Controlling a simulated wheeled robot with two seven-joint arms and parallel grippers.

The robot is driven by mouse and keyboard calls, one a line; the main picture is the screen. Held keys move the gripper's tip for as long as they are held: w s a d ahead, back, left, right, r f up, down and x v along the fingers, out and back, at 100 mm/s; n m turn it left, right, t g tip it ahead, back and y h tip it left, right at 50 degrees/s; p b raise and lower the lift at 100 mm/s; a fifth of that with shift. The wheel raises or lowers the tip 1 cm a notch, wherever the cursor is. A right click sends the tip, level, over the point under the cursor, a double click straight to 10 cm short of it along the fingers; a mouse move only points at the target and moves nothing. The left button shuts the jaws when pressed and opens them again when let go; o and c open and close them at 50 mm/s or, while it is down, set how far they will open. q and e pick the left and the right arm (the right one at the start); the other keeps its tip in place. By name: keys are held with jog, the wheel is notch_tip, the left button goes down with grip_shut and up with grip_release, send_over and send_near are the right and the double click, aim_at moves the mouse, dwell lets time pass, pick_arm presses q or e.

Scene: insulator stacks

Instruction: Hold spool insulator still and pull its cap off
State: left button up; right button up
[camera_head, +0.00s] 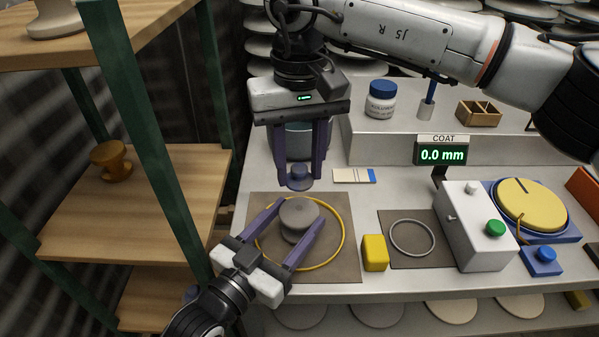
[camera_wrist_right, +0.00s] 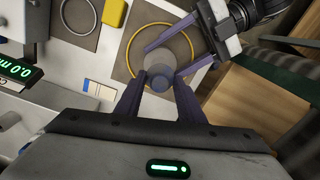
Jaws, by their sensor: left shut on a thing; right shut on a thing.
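The grey spool insulator (camera_head: 299,222) stands upright on a brown mat (camera_head: 345,270), inside a yellow ring (camera_head: 340,240). My left gripper (camera_head: 301,212) is shut on the spool from the front left, one finger on each side. My right gripper (camera_head: 298,181) points down above and behind the spool and is shut on the blue cap (camera_head: 297,173). In the head view a small gap shows between cap and spool, and the spool's top looks bare. In the right wrist view the cap (camera_wrist_right: 160,84) overlaps the grey spool (camera_wrist_right: 157,62).
A yellow block (camera_head: 375,253) and a grey ring (camera_head: 412,237) on another mat lie to the right, beside a white box (camera_head: 475,225) with a green button. A striped card (camera_head: 354,176) lies behind. A wooden shelf (camera_head: 130,210) stands at left.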

pick_arm(q)
jog(key=o, duration=1.6)
